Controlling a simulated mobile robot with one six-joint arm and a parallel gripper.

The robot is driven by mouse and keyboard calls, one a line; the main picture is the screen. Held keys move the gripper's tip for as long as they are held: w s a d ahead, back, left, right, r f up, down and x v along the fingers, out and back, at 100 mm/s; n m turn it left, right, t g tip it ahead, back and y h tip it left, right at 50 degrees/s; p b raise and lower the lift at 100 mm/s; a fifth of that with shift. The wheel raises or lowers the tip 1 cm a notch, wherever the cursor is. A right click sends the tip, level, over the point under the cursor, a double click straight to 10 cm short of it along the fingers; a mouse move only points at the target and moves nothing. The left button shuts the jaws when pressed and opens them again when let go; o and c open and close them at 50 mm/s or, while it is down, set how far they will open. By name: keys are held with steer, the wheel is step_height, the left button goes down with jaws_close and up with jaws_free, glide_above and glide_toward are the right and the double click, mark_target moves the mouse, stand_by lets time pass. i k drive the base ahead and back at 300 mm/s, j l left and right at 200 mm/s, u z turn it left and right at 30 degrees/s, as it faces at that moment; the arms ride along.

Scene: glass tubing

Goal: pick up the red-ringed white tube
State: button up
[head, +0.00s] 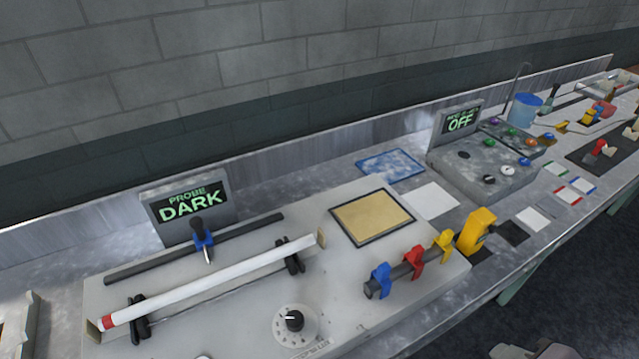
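The white tube (215,278) with a red ring near its left end lies in the head view at the lower left. It rests on two dark clamp-like supports (138,318) on a pale grey apparatus panel. It slants up toward the right, and both ends are uncovered, next to small tan end pieces. No gripper shows in this view, so its place relative to the tube is hidden.
A dark rail with a blue slider (203,238) runs behind the tube. A dial (294,321) sits in front. Blue, red and yellow clips (413,262) on a bar stand to the right, beside a yellow block (477,231). A "PROBE DARK" display (190,205) stands behind.

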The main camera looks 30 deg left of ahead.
mark_target(126, 314)
steer(key=u, duration=0.4)
steer(key=k+u, duration=0.1)
steer(key=u, duration=0.75)
steer(key=k+j+u, duration=0.1)
steer(key=u, duration=0.7)
steer(key=i+j+z, duration=0.2)
steer(key=j+z, duration=0.2)
steer(key=j, duration=0.2)
steer(key=i+j+z, duration=0.2)
steer(key=j, duration=0.15)
steer(key=k+l, duration=0.05)
steer(key=k, duration=0.05)
